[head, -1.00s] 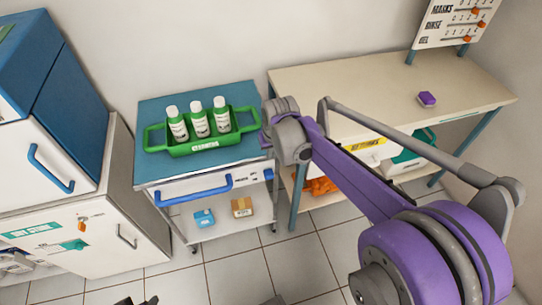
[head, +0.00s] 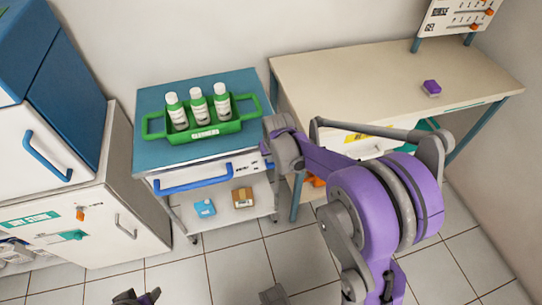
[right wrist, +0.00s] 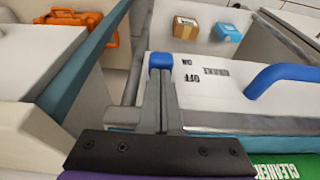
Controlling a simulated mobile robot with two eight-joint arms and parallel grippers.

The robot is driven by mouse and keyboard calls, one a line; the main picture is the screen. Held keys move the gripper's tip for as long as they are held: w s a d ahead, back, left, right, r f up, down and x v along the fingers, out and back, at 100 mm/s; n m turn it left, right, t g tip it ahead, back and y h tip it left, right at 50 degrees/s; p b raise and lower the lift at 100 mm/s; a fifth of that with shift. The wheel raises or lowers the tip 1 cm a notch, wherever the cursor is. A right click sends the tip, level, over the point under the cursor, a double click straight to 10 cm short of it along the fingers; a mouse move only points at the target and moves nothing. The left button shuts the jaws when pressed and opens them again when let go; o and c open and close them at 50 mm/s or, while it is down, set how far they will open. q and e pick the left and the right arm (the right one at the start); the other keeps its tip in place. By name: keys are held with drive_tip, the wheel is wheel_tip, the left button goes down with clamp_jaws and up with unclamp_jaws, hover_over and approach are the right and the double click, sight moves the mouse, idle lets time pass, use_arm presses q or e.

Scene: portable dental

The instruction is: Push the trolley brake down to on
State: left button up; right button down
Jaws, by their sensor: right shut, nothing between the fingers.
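The trolley (head: 195,85) has a blue top and a white front panel with a blue drawer handle (head: 192,179). In the right wrist view its panel (right wrist: 215,68) shows upside down, with the words OFF, BRAKE and ON. The blue brake lever end (right wrist: 160,60) is beside the word ON, at my right gripper's tips; the fingers partly hide it, so contact is unclear. My right gripper (right wrist: 160,85) is shut and empty. In the head view its arm reaches the trolley's front right corner. My left gripper (head: 137,298) barely shows at the bottom edge; its fingers are unclear.
A green carrier (head: 205,131) with white bottles stands on the trolley. A blue item (head: 204,208) and a brown box (head: 242,197) lie on its lower shelf. A table (head: 385,85) stands close on the right and a white cabinet (head: 105,225) on the left.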

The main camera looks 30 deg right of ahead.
sight(271, 164)
wheel_tip(271, 164, down, 5)
drive_tip(key=b, duration=0.3)
drive_tip(key=shift+r, duration=0.1)
drive_tip(key=shift+s+a+r, duration=0.1)
drive_tip(key=shift+r+p, duration=0.4)
wheel_tip(271, 164, up, 5)
drive_tip(key=p, duration=0.2)
drive_tip(key=shift+s+p, duration=0.1)
drive_tip(key=shift+p, duration=0.3)
drive_tip(key=p+v, duration=0.1)
drive_tip(key=v, duration=0.7)
drive_tip(key=shift+r, duration=0.15)
